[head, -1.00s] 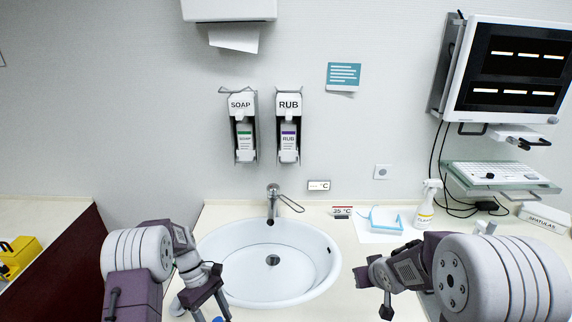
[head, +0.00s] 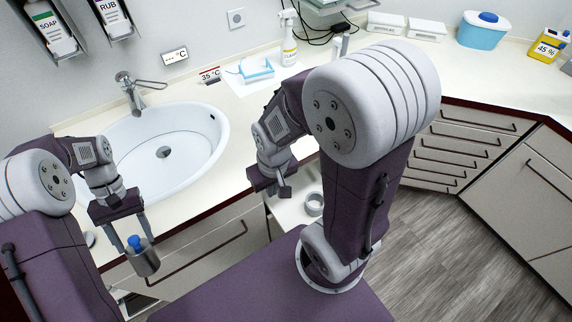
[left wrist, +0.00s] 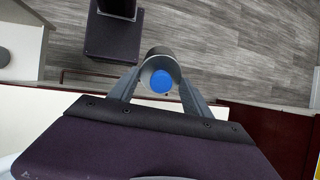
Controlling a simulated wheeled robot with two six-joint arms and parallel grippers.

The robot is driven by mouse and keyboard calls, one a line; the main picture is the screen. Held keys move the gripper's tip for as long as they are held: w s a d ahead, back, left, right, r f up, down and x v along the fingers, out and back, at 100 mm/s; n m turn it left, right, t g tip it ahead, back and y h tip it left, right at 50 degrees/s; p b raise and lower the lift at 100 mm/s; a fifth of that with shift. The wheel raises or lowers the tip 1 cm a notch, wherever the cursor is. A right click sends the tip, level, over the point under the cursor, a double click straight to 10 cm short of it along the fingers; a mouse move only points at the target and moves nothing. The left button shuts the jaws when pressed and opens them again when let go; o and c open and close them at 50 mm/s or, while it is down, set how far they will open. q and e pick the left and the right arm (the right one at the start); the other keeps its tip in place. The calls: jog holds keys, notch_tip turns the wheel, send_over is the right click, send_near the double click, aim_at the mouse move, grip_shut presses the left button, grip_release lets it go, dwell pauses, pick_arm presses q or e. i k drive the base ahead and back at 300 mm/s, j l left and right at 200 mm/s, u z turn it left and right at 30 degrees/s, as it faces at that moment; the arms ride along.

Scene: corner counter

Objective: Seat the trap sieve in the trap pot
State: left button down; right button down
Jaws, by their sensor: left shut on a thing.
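A round, open grey pot (head: 314,203), apparently the trap pot, stands on a white surface below the counter edge, apart from the sieve. My right gripper (head: 284,191) is just left of this pot, and its finger gap is not clear.
The white basin (head: 185,165) with its tap (head: 130,90) is behind the left gripper. A spray bottle (head: 289,40) and blue-edged tray (head: 256,70) stand on the counter. Closed drawers (head: 455,150) line the right. My right arm covers the middle. The floor (head: 440,255) is clear.

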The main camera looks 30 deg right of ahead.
aim_at(313, 206)
jog(key=k+l+z, duration=0.1)
jog(key=l+z, duration=0.25)
jog(key=l, duration=0.35)
jog(key=l+z, duration=0.35)
jog(key=l, duration=0.35)
jog(key=l+z, duration=0.35)
jog(key=l, duration=0.35)
